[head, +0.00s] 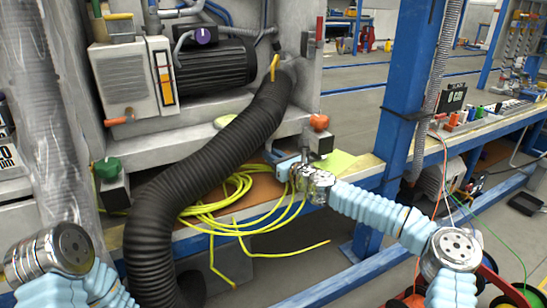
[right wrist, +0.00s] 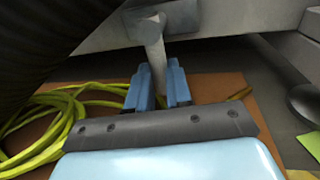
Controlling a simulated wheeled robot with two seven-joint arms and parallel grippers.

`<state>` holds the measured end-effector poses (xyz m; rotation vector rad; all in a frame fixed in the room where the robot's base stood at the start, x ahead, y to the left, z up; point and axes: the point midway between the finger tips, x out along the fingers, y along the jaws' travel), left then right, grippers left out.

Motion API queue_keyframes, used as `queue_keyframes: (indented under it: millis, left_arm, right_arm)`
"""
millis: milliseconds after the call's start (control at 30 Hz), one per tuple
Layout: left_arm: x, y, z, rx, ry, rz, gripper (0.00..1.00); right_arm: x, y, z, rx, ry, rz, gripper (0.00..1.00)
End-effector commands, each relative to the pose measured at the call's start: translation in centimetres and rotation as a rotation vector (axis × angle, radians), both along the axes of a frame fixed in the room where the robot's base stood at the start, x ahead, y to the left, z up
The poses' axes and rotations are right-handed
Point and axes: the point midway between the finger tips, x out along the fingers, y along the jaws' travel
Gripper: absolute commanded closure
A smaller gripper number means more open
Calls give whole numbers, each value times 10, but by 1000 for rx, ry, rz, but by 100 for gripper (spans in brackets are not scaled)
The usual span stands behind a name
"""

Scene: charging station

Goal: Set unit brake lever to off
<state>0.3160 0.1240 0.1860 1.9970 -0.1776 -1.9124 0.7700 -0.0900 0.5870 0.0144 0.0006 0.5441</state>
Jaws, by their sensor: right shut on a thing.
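My right gripper (head: 283,165) reaches in from the right, just under the lower front edge of the grey unit (head: 215,155). In the right wrist view its two blue fingers (right wrist: 158,88) are shut on a grey rod-shaped lever (right wrist: 156,50). The lever hangs from a round pivot on a grey bar. Its lower end is hidden between the fingers and behind the gripper body. I see no label that confirms it as the brake lever. In the head view the gripped lever is not clearly visible. My left arm shows at the lower left, but its gripper is out of view.
A thick black corrugated hose (head: 215,140) crosses the unit's front, left of my right gripper. Coiled yellow cable (head: 225,195) lies on a brown board (head: 266,187) beside it. An orange knob (head: 319,122) and a green knob (head: 108,168) stick out. A blue post (head: 405,90) stands right.

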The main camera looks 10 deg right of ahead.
Motion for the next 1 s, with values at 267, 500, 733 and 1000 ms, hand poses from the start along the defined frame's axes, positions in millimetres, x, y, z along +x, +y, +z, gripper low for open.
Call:
queue_keyframes:
  millis: [267, 500, 733, 1000]
  left_arm:
    - [0, 0, 0, 0, 0, 0, 57]
    - [0, 0, 0, 0, 0, 0, 57]
    - [0, 0, -1, 0, 0, 0, 57]
    - [0, 0, -3, -1, 1, 0, 57]
  right_arm:
    - [0, 0, -1, 2, 2, 1, 63]
    - [0, 0, 0, 1, 2, 1, 55]
    - [-10, -7, -1, 1, 2, 0, 55]
    - [-63, -40, -2, 1, 3, -1, 55]
